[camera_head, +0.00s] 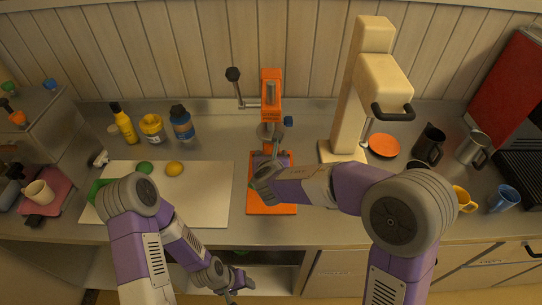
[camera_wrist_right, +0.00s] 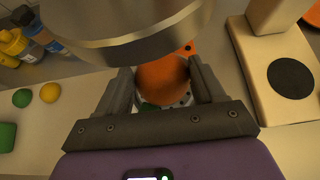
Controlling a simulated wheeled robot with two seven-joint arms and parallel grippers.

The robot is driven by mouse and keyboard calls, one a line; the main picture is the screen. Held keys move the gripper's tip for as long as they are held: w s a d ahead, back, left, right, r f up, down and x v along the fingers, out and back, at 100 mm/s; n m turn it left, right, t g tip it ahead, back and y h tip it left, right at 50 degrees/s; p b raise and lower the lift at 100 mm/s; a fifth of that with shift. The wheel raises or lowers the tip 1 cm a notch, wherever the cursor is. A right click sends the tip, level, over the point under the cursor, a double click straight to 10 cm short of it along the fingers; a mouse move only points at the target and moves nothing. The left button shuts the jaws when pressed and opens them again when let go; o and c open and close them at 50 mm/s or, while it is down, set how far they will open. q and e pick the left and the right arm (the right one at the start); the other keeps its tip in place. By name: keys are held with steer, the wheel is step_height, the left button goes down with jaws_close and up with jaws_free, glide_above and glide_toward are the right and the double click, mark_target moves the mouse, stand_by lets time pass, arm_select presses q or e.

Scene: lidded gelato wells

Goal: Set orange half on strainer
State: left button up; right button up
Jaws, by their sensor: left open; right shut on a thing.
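The orange half (camera_wrist_right: 163,80) sits between the two fingers of my right gripper (camera_wrist_right: 163,88), which is shut on it. In the right wrist view, part of a pale perforated rim, apparently the strainer (camera_wrist_right: 184,101), shows just below the fruit; whether they touch I cannot tell. In the head view my right gripper (camera_head: 266,166) is at the orange lever press (camera_head: 271,83), above its base (camera_head: 272,209), and hides the strainer and fruit. My left gripper (camera_head: 236,287) is open and empty, low in front of the counter.
The press's metal cup (camera_wrist_right: 130,25) hangs close over the fruit. A cream machine (camera_head: 348,110) stands right of the press. A white board (camera_head: 208,190) with a green fruit (camera_head: 144,167) and a yellow fruit (camera_head: 174,168) lies left. Several bottles and mugs stand around.

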steer(key=shift+f+b, duration=0.45)
steer(key=o, duration=1)
steer(key=shift+s, duration=0.1)
steer(key=shift+s, duration=0.35)
steer(key=s+r+b, duration=0.1)
steer(key=s, duration=0.7)
steer(key=shift+s+r, duration=0.25)
steer(key=shift+s, duration=0.1)
steer(key=p+v, duration=0.1)
steer(key=v, duration=0.6)
steer(key=shift+s, duration=0.3)
